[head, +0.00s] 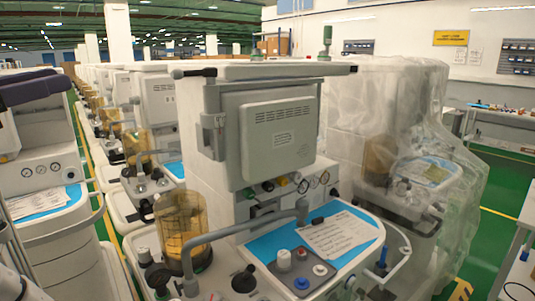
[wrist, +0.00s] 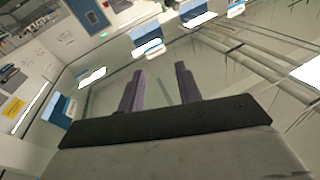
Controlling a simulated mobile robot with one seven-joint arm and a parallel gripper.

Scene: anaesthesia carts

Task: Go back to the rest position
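My gripper (wrist: 159,82) shows in the wrist view with two purple-grey fingers standing apart. It is open, and nothing is between the fingers. The wrist view is tilted and looks towards the ceiling lights and a wall, with no cart near the fingers. An anaesthesia cart (head: 281,137) stands in the middle of the head view, with a grey screen housing, a blue work surface, a paper sheet (head: 337,236) and an amber canister (head: 183,228).
A cart under clear plastic (head: 452,187) stands close on the right. Another cart (head: 37,166) stands at the left, with a row of carts behind. A workbench (head: 500,118) with small items is at the far right. Green floor (head: 492,228) shows between the wrapped cart and the right edge.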

